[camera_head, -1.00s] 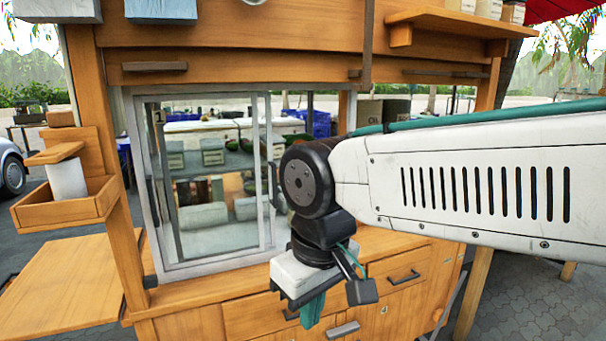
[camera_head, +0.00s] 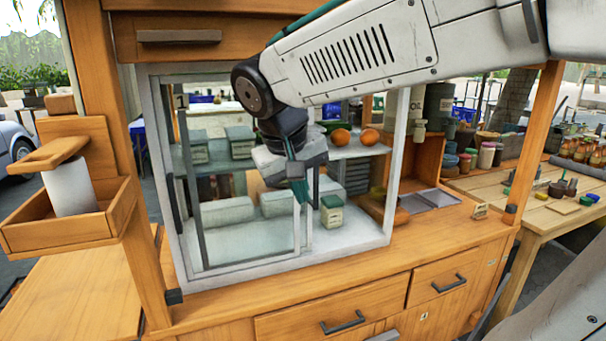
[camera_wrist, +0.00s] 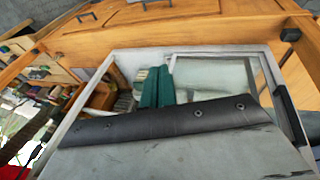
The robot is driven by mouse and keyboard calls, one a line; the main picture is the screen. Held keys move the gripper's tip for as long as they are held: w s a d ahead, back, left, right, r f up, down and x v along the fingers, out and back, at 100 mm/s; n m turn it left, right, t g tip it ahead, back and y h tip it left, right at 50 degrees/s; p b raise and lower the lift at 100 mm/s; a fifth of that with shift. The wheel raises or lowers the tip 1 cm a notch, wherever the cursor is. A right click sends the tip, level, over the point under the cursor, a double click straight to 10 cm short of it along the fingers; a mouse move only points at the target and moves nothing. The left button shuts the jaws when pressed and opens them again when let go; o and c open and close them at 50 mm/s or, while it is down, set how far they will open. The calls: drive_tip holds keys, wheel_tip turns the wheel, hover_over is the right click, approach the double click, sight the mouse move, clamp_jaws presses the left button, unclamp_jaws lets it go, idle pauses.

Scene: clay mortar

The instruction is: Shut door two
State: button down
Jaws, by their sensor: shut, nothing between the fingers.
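A glass-fronted cabinet (camera_head: 388,190) in a pale grey frame stands on the wooden cart. A sliding glass panel (camera_head: 299,235) with a grey frame covers its left half, where the number 1 (camera_head: 182,101) shows. A dark upright bar (camera_head: 192,180) runs near its left side. The right half looks open. No number two is readable, so I cannot tell which panel is door two. My gripper (camera_head: 301,190) is shut and empty, pointing down in front of the cabinet near the panel's right edge. Its green fingers (camera_wrist: 156,88) also show in the wrist view; contact is unclear.
Oranges (camera_head: 341,137) and a small labelled box (camera_head: 331,212) sit inside the right half. A wooden counter (camera_head: 400,250) runs below, with drawers (camera_head: 330,310) under it. A wooden box shelf (camera_head: 100,228) juts out at left. A table with jars (camera_head: 535,215) stands at right.

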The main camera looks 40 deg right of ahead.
drive_tip(key=w+d+r+m+h, duration=0.2)
drive_tip(key=w+r, duration=0.2)
drive_tip(key=w, duration=0.8)
drive_tip(key=w+d+f+t, duration=0.1)
drive_tip(key=d+f, duration=0.7)
drive_tip(key=d, duration=0.1)
drive_tip(key=shift+w+d+h, duration=0.15)
drive_tip(key=shift+w+h, duration=0.1)
drive_tip(key=shift+h, duration=0.05)
